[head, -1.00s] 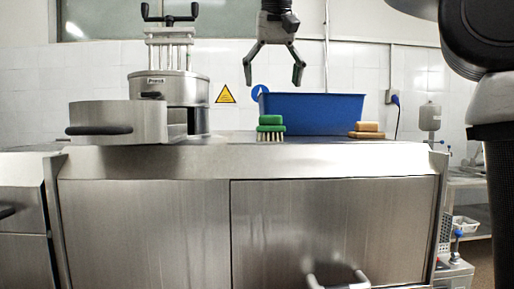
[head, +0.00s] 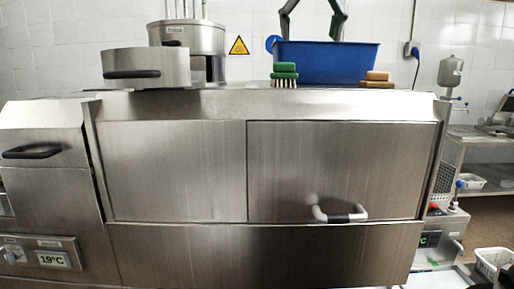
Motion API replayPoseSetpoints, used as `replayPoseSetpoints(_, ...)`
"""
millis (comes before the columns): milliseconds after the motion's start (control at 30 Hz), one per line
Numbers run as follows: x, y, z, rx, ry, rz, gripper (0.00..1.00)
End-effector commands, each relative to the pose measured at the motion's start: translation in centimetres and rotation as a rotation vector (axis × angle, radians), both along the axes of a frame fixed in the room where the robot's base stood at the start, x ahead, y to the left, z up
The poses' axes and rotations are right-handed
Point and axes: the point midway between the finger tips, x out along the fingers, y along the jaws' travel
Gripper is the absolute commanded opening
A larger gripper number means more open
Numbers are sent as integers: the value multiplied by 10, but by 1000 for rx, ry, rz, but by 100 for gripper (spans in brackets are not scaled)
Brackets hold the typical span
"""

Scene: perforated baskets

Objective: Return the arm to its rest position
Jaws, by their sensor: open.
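My gripper (head: 313,14) shows at the top edge of the head view, with only its lower fingers in the frame. The fingers are spread open, with nothing between them. They are above the blue basket (head: 325,64), which stands on the steel counter. The rest of my arm is out of view.
A green brush (head: 285,72) stands left of the basket and a tan block or brush (head: 377,80) right of it. A steel pot (head: 146,68) and a press (head: 187,38) stand further left. A drawer handle (head: 339,215) sticks out in front. White baskets (head: 492,262) are at lower right.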

Motion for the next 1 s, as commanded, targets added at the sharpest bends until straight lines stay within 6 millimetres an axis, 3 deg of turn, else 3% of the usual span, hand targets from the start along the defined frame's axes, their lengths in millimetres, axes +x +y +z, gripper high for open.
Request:
replayPoseSetpoints(167,-6,-39,-23,-6,9,6,87)
replayPoseSetpoints(367,-28,-102,-73,-10,21,16,87)
replayPoseSetpoints(467,-53,-144,-114,-7,26,15,87)
replayPoseSetpoints(633,-119,-209,-212,5,25,3,87)
replayPoseSetpoints(800,-174,-239,-290,11,17,-15,87)
replayPoseSetpoints(900,-192,-246,-316,12,13,-22,87)
replayPoseSetpoints(1000,-199,-248,-328,12,11,-24,87)
